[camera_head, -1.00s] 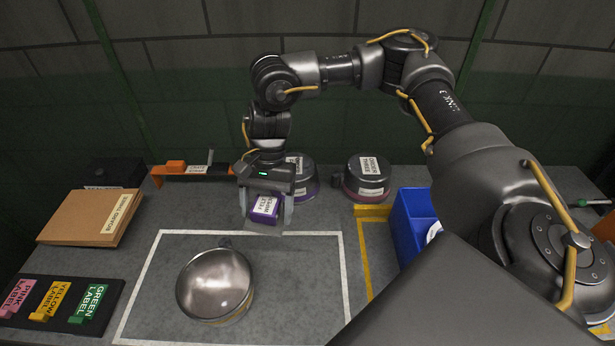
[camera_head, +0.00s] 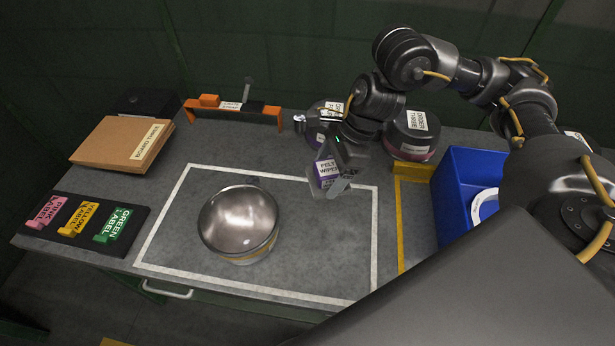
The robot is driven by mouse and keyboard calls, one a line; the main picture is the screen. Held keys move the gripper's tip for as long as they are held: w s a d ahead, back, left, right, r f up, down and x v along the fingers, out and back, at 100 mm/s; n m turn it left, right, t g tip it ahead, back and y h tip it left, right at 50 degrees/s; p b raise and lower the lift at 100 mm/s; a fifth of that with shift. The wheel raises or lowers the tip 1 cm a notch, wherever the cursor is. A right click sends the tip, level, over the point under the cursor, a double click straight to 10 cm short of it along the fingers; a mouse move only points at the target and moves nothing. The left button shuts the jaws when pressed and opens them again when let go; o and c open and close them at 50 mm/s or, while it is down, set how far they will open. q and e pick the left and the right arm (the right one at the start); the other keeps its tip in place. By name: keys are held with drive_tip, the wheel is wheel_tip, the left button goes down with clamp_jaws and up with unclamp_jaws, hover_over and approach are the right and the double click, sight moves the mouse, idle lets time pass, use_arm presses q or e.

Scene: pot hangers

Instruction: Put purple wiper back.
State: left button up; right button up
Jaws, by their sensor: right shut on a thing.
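The purple wiper (camera_head: 327,168), a small block with a white label reading "FELT WIPER", is held in my right gripper (camera_head: 335,183). The gripper is shut on it, above the far right part of the white-outlined area. The wiper is partly hidden by the fingers. The orange rack (camera_head: 264,116) stands at the back of the table, to the left of the gripper, with an orange block and a black labelled piece on it. My left gripper is not in view.
A metal pot (camera_head: 238,222) sits inside the white outline. Dark round containers (camera_head: 413,135) stand behind my right gripper. A blue bin (camera_head: 459,190) is at right, and a cardboard folder (camera_head: 122,143) and coloured labels (camera_head: 120,223) are at left. The table between folder and pot is clear.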

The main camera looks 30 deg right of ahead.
drive_tip(key=shift+w, duration=0.1)
drive_tip(key=w+f, duration=0.3)
drive_tip(key=w, duration=0.1)
drive_tip(key=w+d+f+p, duration=0.1)
drive_tip(key=w+f, duration=0.2)
drive_tip(key=w, duration=0.1)
drive_tip(key=w+d+f, duration=0.1)
drive_tip(key=w+f, duration=0.2)
drive_tip(key=w, duration=0.1)
drive_tip(key=shift+w, duration=0.4)
drive_tip(key=shift+w+d+f, duration=0.15)
drive_tip(key=shift+w+f, duration=0.25)
drive_tip(key=shift+f, duration=0.1)
wheel_tip(320, 180, down, 3)
drive_tip(key=shift+r+p, duration=0.1)
drive_tip(key=shift+p, duration=0.55)
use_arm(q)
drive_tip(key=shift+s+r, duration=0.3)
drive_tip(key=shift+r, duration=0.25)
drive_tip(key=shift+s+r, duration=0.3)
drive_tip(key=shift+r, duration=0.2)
